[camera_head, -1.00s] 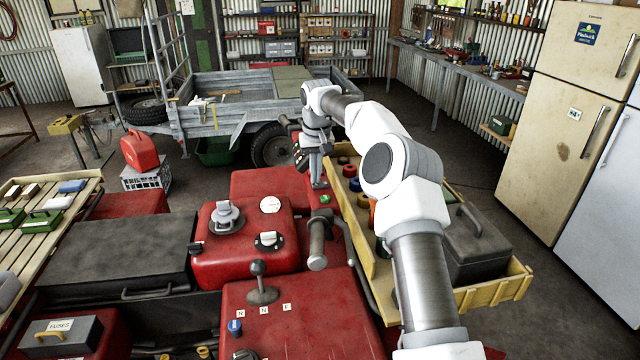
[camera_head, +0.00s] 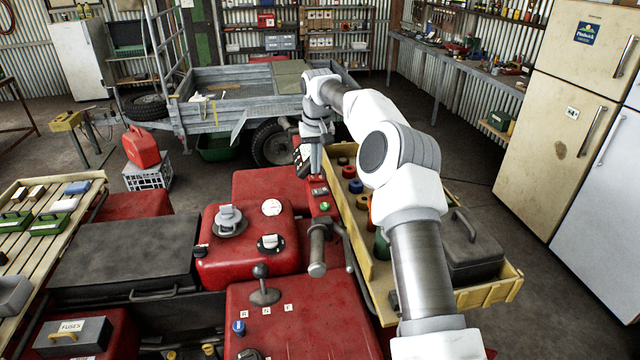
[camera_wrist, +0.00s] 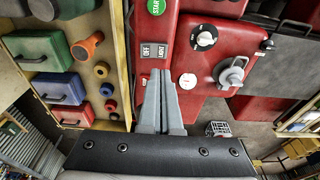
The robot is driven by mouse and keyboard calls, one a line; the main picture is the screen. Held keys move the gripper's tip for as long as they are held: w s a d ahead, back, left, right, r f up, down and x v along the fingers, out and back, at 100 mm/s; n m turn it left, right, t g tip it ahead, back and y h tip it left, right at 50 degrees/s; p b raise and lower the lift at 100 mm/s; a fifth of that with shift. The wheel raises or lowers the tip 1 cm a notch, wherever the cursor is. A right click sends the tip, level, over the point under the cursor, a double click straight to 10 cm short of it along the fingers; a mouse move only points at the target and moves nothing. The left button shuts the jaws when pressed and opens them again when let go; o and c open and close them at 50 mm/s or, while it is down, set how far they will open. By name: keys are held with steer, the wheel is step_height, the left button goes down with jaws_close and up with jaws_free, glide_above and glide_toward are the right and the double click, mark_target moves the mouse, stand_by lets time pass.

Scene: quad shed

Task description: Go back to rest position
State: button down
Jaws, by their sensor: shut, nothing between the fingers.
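My gripper (camera_wrist: 161,105) shows in the wrist view with its two grey fingers pressed together and nothing between them. The fingertips are over the red vehicle body (camera_wrist: 200,75), close to a switch plate marked OFF and LIGHT (camera_wrist: 150,52). A green START button (camera_wrist: 156,6) is beyond that plate. In the head view my arm reaches forward along the yellow wooden tray, and the gripper hangs by the tray's far left corner; its fingers are hard to make out there.
The wooden tray (camera_head: 490,293) holds a grey toolbox (camera_head: 470,250) and coloured round pieces. A slatted rack (camera_head: 38,240) stands at left. A red jerrycan (camera_head: 141,147) sits on a crate (camera_head: 147,176). A trailer (camera_head: 215,118) is behind. Open floor lies right, before the fridge (camera_head: 550,120).

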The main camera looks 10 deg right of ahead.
steer(key=shift+r, duration=0.65)
steer(key=s+a+r+n+t+h+b, duration=0.1)
steer(key=s+a+r+b, duration=0.1)
steer(key=s+r, duration=0.6)
steer(key=s+a+r+n+t+b, duration=0.1)
steer(key=s+r, duration=0.4)
steer(key=s, duration=0.7)
steer(key=s+d+f+b, duration=0.1)
steer(key=s+f, duration=0.2)
steer(key=s, duration=0.5)
steer(key=s+d+f+m+t+b, duration=0.1)
steer(key=s+f, duration=0.2)
steer(key=s, duration=0.6)
steer(key=s+d+f+m+y+b, duration=0.1)
steer(key=s+f+b, duration=0.1)
steer(key=s, duration=0.7)
steer(key=shift+f+t, duration=0.4)
steer(key=shift+f, duration=0.35)
